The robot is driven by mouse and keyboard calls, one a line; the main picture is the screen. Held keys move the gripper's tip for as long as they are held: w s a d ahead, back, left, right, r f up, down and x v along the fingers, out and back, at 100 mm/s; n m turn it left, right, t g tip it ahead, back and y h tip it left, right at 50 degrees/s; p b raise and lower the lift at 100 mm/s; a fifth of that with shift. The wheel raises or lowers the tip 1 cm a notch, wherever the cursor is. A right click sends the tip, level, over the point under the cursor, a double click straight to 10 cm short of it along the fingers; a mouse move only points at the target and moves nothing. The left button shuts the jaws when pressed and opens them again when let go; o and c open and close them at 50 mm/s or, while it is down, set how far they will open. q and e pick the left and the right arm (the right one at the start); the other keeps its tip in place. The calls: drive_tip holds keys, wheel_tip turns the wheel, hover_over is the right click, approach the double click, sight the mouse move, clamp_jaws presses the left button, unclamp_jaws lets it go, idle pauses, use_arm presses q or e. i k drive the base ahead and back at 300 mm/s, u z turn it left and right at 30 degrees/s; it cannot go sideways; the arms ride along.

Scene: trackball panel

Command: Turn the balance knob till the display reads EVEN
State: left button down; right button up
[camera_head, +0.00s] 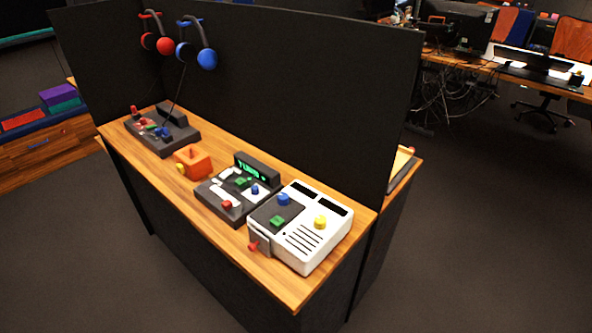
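A lit display (251,169) with green letters stands at the back of a dark panel (232,216) in the middle of the desk. Its text looks like "TUNE" or similar, too small to read surely. That panel carries a green control (242,182), a blue knob (254,189) and a red one (227,205). A white console (308,255) to its right has a blue knob (284,198), a yellow knob (320,222), a green button (277,222) and a red side knob (253,246). I cannot tell which knob is the balance knob. Neither gripper is in view.
An orange block (198,155) with a yellow knob sits left of the display panel. A dark multi-control unit (178,142) stands at the desk's far left. Red and blue headphones (205,59) hang on the black partition (290,90). The desk's front strip (190,206) is bare.

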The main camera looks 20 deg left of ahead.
sight(254, 189)
drive_tip(key=z, duration=0.1)
drive_tip(key=k, duration=0.6)
drive_tip(key=u, duration=0.85)
drive_tip(key=i, duration=0.5)
